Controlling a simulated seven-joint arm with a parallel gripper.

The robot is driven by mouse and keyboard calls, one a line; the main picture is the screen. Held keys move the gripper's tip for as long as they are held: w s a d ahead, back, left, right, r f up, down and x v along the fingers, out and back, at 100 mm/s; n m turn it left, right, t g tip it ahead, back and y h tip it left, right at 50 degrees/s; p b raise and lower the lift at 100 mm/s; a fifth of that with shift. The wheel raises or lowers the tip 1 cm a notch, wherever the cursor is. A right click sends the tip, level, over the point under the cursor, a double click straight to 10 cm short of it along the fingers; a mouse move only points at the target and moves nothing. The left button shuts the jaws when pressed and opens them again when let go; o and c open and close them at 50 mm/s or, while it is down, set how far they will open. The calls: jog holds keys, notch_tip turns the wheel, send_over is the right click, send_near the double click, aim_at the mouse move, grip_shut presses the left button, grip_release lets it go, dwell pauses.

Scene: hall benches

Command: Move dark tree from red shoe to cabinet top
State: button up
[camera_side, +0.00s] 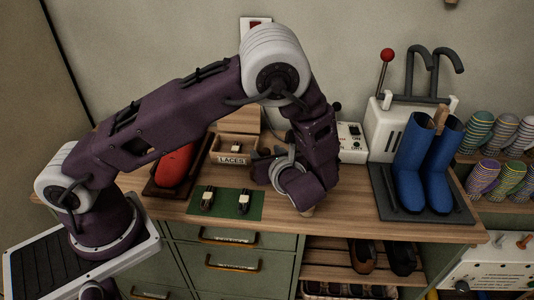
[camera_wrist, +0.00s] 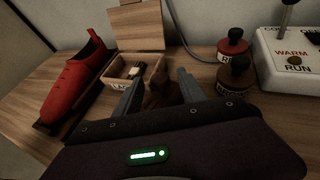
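The red shoe (camera_wrist: 78,80) stands on a dark base at the left of the wrist view; it also shows in the side view (camera_side: 174,165), partly behind my arm. No tree shows in its opening. My gripper (camera_wrist: 160,88) has its two grey fingers on either side of a dark brown piece, which looks like the dark tree (camera_wrist: 161,96); it fills the gap between them. In the side view my gripper is low over the front of the wooden cabinet top (camera_side: 405,232), with a small light-brown tip (camera_side: 307,212) showing beneath. Its fingers are hidden there.
A green mat (camera_side: 225,204) with two small pieces lies left of my gripper. The LACES box (camera_side: 234,150) is behind it. Blue boots (camera_side: 430,160) stand on a dark tray at right.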

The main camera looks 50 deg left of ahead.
jog(key=shift+d+r, duration=0.1)
jog(key=shift+r, duration=0.1)
jog(key=v, duration=1.2)
jog(key=s+a+r+n+g+h, duration=0.5)
jog(key=s+a+r+n+h, duration=0.2)
jog(key=s+r+n, duration=0.45)
jog(key=s+d+r+n+t+h, duration=0.2)
jog(key=s+r+n+t+h, duration=0.2)
jog(key=s+n, duration=0.3)
jog(key=n+t+h, duration=0.1)
jog(key=n, duration=0.3)
jog(key=shift+s+d+h, duration=0.25)
jog(key=shift+s+h, duration=0.05)
jog(key=shift+s, duration=0.05)
